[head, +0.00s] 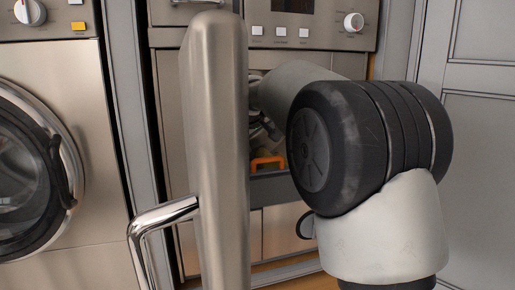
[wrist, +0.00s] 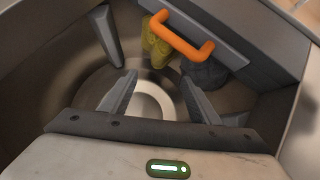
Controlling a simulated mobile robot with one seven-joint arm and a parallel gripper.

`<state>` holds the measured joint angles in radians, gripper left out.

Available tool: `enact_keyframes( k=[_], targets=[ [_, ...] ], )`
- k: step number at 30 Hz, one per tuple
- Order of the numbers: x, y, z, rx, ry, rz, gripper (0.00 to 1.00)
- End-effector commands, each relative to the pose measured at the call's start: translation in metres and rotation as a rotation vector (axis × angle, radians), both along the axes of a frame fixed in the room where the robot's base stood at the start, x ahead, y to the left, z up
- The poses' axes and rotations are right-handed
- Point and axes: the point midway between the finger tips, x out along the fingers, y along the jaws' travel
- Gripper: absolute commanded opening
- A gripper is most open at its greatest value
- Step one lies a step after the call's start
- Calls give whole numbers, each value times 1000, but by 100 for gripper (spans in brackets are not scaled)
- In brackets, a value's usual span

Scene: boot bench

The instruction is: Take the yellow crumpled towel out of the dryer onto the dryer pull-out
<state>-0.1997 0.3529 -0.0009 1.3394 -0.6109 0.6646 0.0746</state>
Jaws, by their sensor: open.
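In the wrist view, a yellow crumpled towel (wrist: 157,42) lies at the top centre inside the metal dryer drum (wrist: 75,75), partly hidden behind an orange handle. My gripper (wrist: 160,78) is open, with nothing between its fingers. The towel lies beyond the fingertips and apart from them. In the head view, the dryer (head: 330,32) is at the centre, and its open door (head: 212,120) stands nearly edge-on in front, hiding much of the opening. My arm reaches behind the door, so my gripper is hidden there. I cannot clearly tell which part is the pull-out.
The orange handle (wrist: 180,38) sits on a grey panel (wrist: 235,40) near the towel; it also shows in the head view (head: 267,162). A dark bundle (wrist: 204,74) lies beside the towel. The door's chrome handle (head: 163,214) juts left. A closed washer (head: 95,120) stands left.

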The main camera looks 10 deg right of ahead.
Motion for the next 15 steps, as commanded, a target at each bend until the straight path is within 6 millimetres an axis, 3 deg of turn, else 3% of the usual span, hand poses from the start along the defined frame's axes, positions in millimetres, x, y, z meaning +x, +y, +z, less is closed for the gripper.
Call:
enact_keyframes(
  k=[15],
  targets=[
    [73, -21, -57, 1, 3, -2, 56]
  ],
)
